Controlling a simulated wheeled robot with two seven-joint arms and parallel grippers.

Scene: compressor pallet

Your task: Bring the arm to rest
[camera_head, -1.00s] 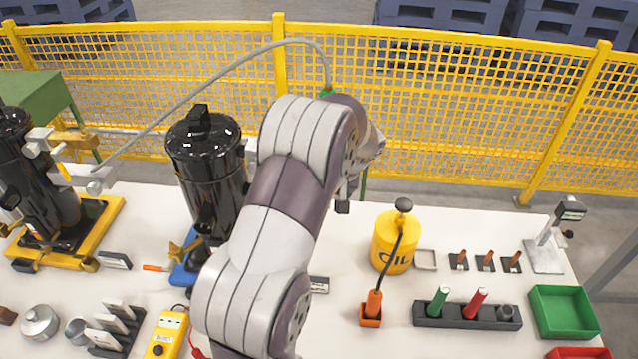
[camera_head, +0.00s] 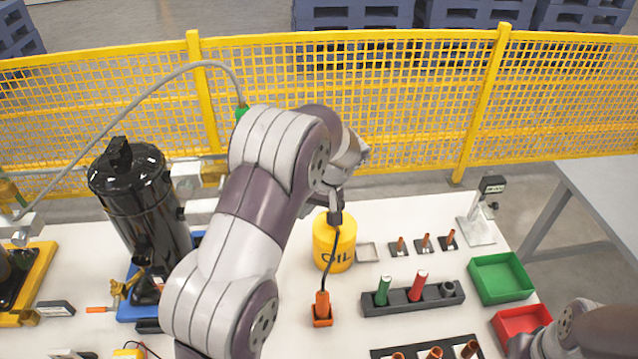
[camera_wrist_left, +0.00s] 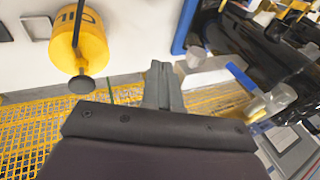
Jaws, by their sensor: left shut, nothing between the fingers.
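My left arm (camera_head: 235,240) comes in from the lower left and reaches forward over the table. Its gripper (camera_wrist_left: 163,85) shows in the left wrist view with the two fingers together and nothing between them. In the head view the gripper is mostly hidden behind the wrist, close to the yellow oil can (camera_head: 334,243). The wrist view shows the oil can (camera_wrist_left: 88,40) to the left of the fingers, apart from them. Part of my right arm (camera_head: 590,332) shows at the lower right; its gripper is not visible.
A black compressor tank (camera_head: 140,205) stands left of my arm, with a grey hose (camera_head: 150,92) arching behind. A rack (camera_head: 412,299), a green bin (camera_head: 500,278) and a red bin (camera_head: 522,322) are on the right. A yellow fence (camera_head: 400,100) runs behind the table.

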